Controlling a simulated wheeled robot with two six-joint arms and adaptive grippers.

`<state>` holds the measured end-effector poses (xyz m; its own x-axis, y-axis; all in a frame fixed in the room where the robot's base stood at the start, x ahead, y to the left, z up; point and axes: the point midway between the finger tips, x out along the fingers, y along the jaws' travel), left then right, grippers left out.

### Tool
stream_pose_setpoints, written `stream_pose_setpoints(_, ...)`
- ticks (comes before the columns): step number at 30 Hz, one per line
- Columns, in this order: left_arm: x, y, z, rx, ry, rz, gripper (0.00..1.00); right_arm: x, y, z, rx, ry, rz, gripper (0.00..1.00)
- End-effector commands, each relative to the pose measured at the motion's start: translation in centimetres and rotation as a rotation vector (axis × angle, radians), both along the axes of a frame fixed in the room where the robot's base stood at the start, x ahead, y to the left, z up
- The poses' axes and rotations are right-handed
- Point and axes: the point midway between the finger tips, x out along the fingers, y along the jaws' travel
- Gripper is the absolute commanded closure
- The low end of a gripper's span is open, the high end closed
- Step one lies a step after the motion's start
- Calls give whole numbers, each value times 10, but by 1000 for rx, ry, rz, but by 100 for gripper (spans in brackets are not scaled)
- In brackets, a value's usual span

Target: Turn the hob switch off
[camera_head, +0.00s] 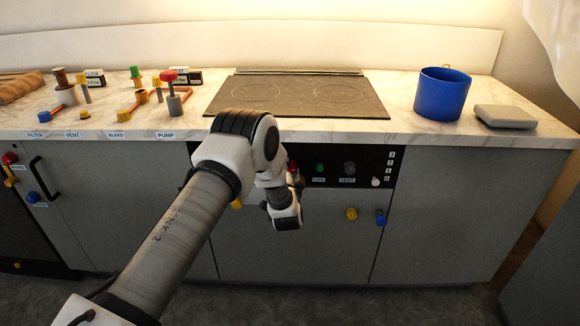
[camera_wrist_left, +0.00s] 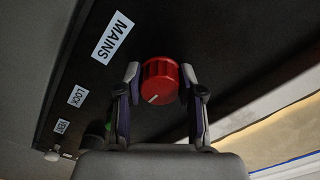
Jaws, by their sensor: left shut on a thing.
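The red knob (camera_wrist_left: 160,80) sits on the black panel (camera_wrist_left: 100,60) beside a label reading MAINS (camera_wrist_left: 112,35). It has a pale pointer line on its face. My left gripper (camera_wrist_left: 161,82) is shut on the red knob, one finger on each side. In the head view, a bit of the red knob (camera_head: 292,167) shows under the hob (camera_head: 295,95), mostly hidden behind my left wrist. My left gripper is largely hidden there by my own arm. My right gripper is not in view.
A green knob (camera_head: 320,168) and a grey knob (camera_head: 349,168) sit farther right on the panel, with a white slider (camera_head: 376,182) at its right end. Yellow (camera_head: 351,213) and blue (camera_head: 381,217) knobs are on the cabinet front below. A blue pot (camera_head: 442,95) stands on the counter.

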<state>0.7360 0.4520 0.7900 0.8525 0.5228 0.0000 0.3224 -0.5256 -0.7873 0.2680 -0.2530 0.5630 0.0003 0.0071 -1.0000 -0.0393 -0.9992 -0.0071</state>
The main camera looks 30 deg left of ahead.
Motion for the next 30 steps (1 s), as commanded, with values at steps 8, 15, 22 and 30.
stream_pose_setpoints(8, 0, 0, 0, 7, 4, -1, 97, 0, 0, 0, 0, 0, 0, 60)
stream_pose_setpoints(15, 0, 0, 0, 6, 3, -1, 36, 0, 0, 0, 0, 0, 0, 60)
stream_pose_setpoints(22, 0, 0, 0, 6, 4, 0, 36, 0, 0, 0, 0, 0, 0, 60)
stream_pose_setpoints(30, -25, -16, 0, 5, 7, -2, 36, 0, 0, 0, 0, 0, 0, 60)
